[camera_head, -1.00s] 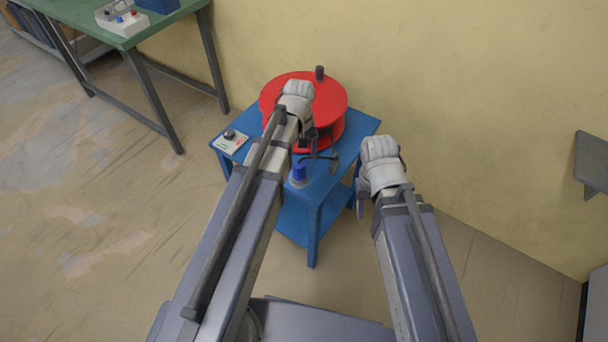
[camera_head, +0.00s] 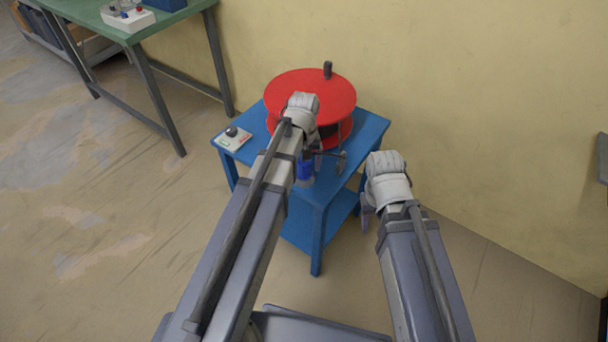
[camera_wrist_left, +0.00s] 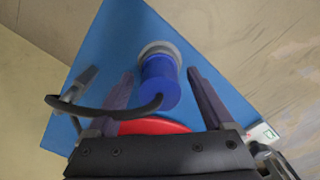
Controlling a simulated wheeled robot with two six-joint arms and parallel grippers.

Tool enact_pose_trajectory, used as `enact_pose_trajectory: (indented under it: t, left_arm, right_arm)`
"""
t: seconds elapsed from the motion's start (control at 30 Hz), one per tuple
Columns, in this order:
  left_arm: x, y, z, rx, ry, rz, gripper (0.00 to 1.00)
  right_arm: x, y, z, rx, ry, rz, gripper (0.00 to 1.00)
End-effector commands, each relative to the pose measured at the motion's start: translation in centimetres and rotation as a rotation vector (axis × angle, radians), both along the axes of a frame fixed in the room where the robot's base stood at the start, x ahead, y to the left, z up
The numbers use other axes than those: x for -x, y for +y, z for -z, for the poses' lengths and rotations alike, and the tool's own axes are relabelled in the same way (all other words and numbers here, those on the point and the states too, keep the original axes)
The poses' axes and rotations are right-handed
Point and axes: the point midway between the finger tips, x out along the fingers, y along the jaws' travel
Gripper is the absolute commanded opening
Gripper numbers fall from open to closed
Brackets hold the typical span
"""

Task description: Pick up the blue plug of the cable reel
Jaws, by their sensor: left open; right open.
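The blue plug (camera_head: 304,171) stands near the front corner of the blue table, partly hidden by my left arm in the head view. In the left wrist view the blue plug (camera_wrist_left: 160,80) sits on a grey round base, with a black cable curving from it. My left gripper (camera_head: 322,164) is open; in the left wrist view its fingers (camera_wrist_left: 160,84) lie on either side of the plug, with gaps visible. The red cable reel (camera_head: 312,92) is behind the gripper. My right gripper (camera_head: 368,210) is open and empty, right of the table.
The blue table (camera_head: 362,128) has a small box with a black knob (camera_head: 232,137) at its left corner. A green workbench (camera_head: 175,18) stands at the back left. A yellow wall is behind the table. Floor to the left is clear.

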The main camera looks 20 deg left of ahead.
Motion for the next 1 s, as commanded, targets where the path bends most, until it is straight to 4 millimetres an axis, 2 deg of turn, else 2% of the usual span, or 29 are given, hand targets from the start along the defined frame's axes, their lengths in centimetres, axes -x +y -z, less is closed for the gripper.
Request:
enact_pose_trajectory:
  t: [0.27, 1.0]
  left_arm:
    - [0.0, -0.01, 0.14, 0.0, 0.0, 0.0, 0.83]
    - [0.01, 0.0, 0.16, 0.0, 0.0, 0.0, 0.0]
  right_arm:
    - [0.0, 0.0, 0.14, 0.0, 0.0, 0.0, 0.5]
    - [0.0, 0.0, 0.16, 0.0, 0.0, 0.0, 0.5]
